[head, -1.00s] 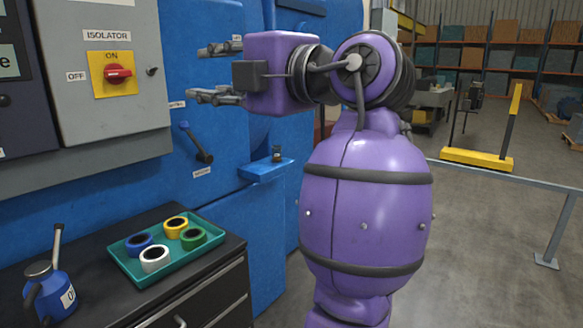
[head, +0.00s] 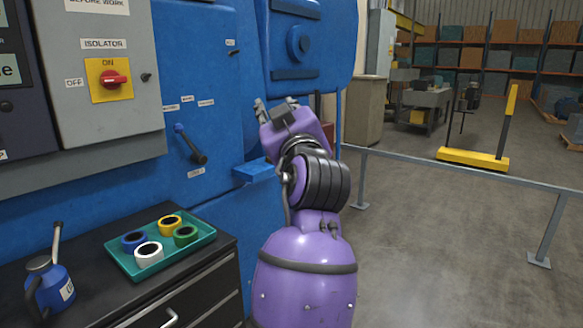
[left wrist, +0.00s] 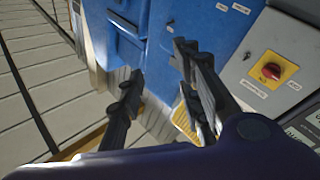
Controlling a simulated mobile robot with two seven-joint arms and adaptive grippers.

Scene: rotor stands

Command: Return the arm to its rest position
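My left arm rises from the bottom middle of the head view, purple with black joints. Its gripper (head: 276,103) points up and away, in front of the blue machine (head: 225,75). In the left wrist view, the two dark fingers of this gripper (left wrist: 157,92) stand well apart with nothing between them. The gripper is open and touches nothing that I can see. My right gripper is not in view.
A grey isolator box (head: 105,115) with a red knob (head: 114,79) and a black lever (head: 190,145) are at left. A small blue shelf (head: 252,171) is close to my arm. A teal tray (head: 203,240) of coloured rings and a blue can (head: 50,288) stand below. A railing (head: 450,173) runs right.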

